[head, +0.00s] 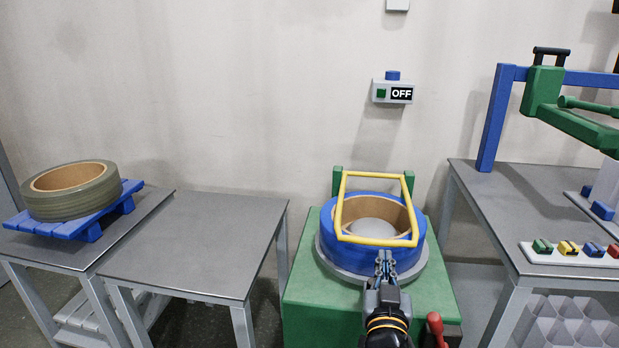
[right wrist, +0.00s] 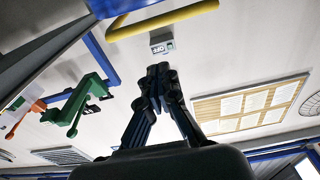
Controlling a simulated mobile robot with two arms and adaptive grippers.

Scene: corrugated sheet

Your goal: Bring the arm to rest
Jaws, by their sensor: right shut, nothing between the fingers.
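My right gripper (head: 384,262) is shut and empty in the head view, in front of the blue roll (head: 335,228) on the green stand. Its closed fingers also show in the right wrist view (right wrist: 157,72), pointing up toward the wall. The fingertips appear close to the roll's near side; I cannot tell whether they touch it. A yellow bar frame (head: 376,175) stands over the roll, and part of it crosses the top of the right wrist view (right wrist: 160,20). My left gripper is not in view.
The green stand (head: 305,285) has a red-handled lever (head: 436,325) at right. A bare grey table (head: 190,250) is left of it. A grey-green roll (head: 75,205) lies on a blue pallet (head: 105,220). At right, a table (head: 490,230) holds a green-and-blue press (head: 545,95). A wall box (head: 392,90) reads OFF.

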